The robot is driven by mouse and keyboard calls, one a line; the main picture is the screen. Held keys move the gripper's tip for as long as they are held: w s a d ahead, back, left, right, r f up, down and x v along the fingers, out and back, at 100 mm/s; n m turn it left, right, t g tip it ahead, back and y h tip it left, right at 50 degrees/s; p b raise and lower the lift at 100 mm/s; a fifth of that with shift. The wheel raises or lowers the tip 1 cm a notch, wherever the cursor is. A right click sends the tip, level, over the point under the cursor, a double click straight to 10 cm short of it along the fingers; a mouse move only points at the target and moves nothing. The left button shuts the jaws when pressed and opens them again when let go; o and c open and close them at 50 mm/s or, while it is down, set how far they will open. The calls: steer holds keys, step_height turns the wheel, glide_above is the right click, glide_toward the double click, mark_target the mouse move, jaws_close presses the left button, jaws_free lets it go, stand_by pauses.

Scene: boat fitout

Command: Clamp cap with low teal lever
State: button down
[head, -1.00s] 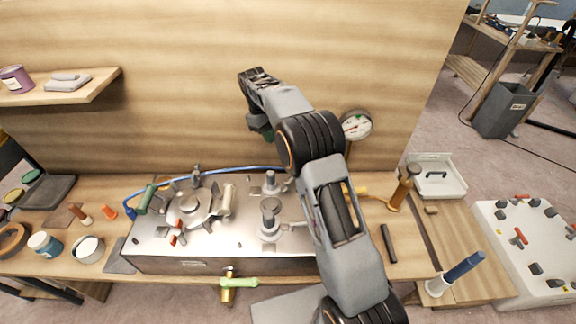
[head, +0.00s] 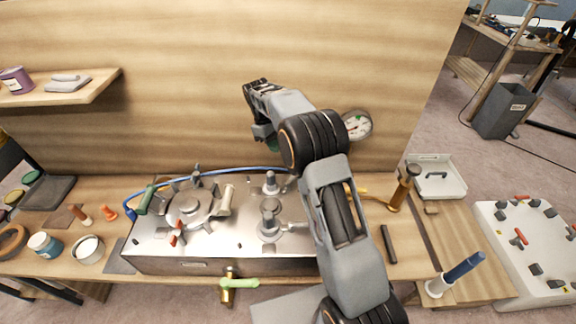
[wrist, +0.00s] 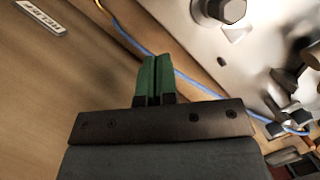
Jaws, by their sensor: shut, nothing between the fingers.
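The round metal cap (head: 190,206) sits at the left of the steel deck plate, with clamp arms around it. A dark green or teal lever (head: 146,199) stands at its left, tilted; I cannot tell if it is the low one. A cream lever (head: 226,200) stands at its right. Small red-tipped parts (head: 175,238) show in front. My gripper (head: 270,143) is in front of the wooden back wall, above and right of the cap, apart from it. In the wrist view its green fingers (wrist: 154,78) are together with nothing between them.
The steel plate (head: 200,246) also carries two metal posts (head: 269,218) right of the cap. A blue hose (head: 240,169) runs behind it. A green-handled valve (head: 238,283) hangs at the front edge. A gauge (head: 357,125) is on the wall beside my arm.

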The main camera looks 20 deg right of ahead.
mark_target(291, 181)
steer(key=s+d+f, duration=0.1)
steer(key=s+f, duration=0.1)
steer(key=f, duration=0.1)
steer(key=s+d+f+p, duration=0.1)
steer(key=f, duration=0.1)
steer(key=shift+s+d+f, duration=0.2)
steer(key=shift+d+f, duration=0.05)
steer(key=shift+d, duration=0.05)
steer(key=shift+s+d+f, duration=0.2)
steer(key=shift+s+d, duration=0.2)
steer(key=shift+s, duration=0.1)
